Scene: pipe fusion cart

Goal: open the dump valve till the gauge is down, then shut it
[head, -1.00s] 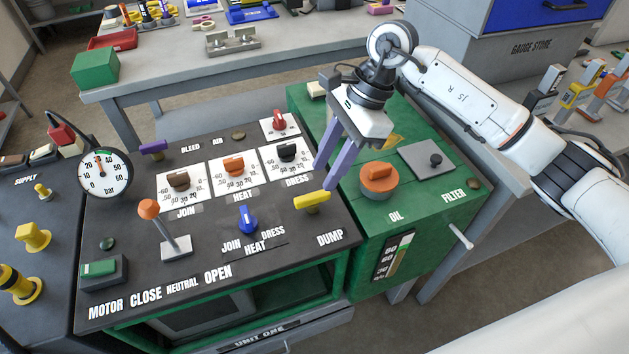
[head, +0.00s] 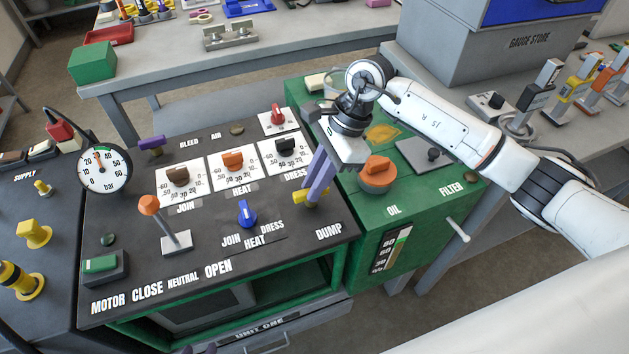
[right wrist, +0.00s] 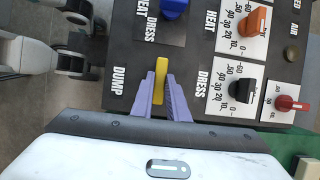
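The yellow dump valve handle (head: 297,206) sits at the right front of the black panel, above the DUMP label. My right gripper (head: 314,196) is over it from above. In the right wrist view its purple fingers (right wrist: 161,98) stand on either side of the yellow handle (right wrist: 161,70), close against it, and look shut on it. The round white pressure gauge (head: 105,169) stands at the panel's left back; its needle points roughly up, near 30 bar. Only dark purple tips of what looks like my left gripper (head: 208,348) show at the bottom edge; its opening is hidden.
A blue selector knob (head: 246,213) and three dial knobs lie left of the handle. The orange oil knob (head: 376,174) on the green box is close to my right gripper. An orange-topped lever (head: 149,205) stands at the panel's left.

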